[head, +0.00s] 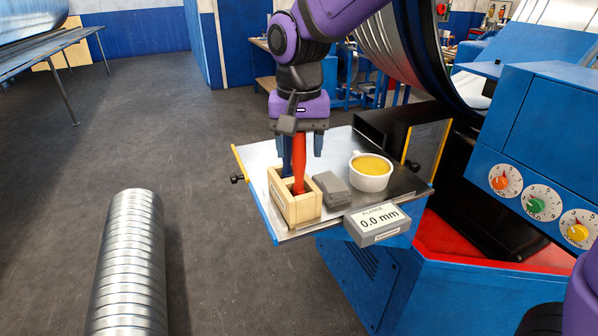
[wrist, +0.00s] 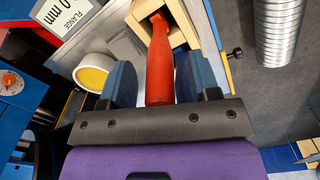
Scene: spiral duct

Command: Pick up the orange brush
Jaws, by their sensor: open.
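The orange brush (head: 298,172) stands in a small wooden box (head: 297,207) on the metal shelf, with its orange-red handle up and its lower end hidden inside the box. My gripper (head: 303,150) points down from above at the top of the handle, with its blue fingers open. In the wrist view, the brush handle (wrist: 160,62) runs between the two fingers of my gripper (wrist: 158,85), with a narrow gap showing on each side. The wooden box (wrist: 183,25) shows beyond the fingertips.
A grey block (head: 331,188) lies right of the box, and a white cup (head: 370,173) with yellow contents stands farther right. A display reading 0.0 mm (head: 378,222) sits at the shelf's front edge. The blue machine (head: 530,130) rises at right; open floor lies left.

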